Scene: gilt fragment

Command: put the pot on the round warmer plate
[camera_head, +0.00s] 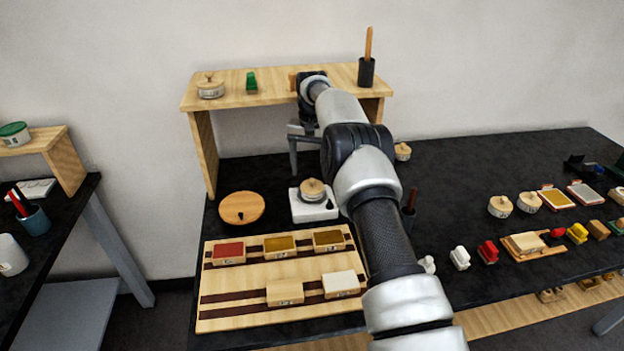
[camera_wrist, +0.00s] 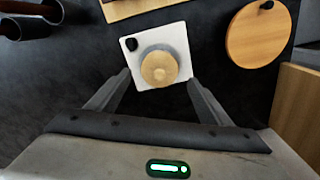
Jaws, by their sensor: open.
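A small pot with a pale wooden lid (camera_head: 312,188) stands on a white square warmer block (camera_head: 302,211) with a black knob. In the wrist view the pot (camera_wrist: 160,66) sits near the middle of the block (camera_wrist: 171,37) and looks upright. The pot covers any round plate under it. My gripper (camera_wrist: 158,80) is open, with its fingers at either side of the pot's near part. I cannot tell whether they touch it. In the head view one finger shows behind the block and my arm hides the rest.
A round wooden board (camera_head: 242,207) with a black knob lies left of the block. In front is a wooden tray (camera_head: 235,288) with colored blocks. A wooden shelf (camera_head: 290,89) stands behind, holding another lidded pot (camera_head: 210,87). More pots (camera_head: 500,206) and small items crowd the table's right.

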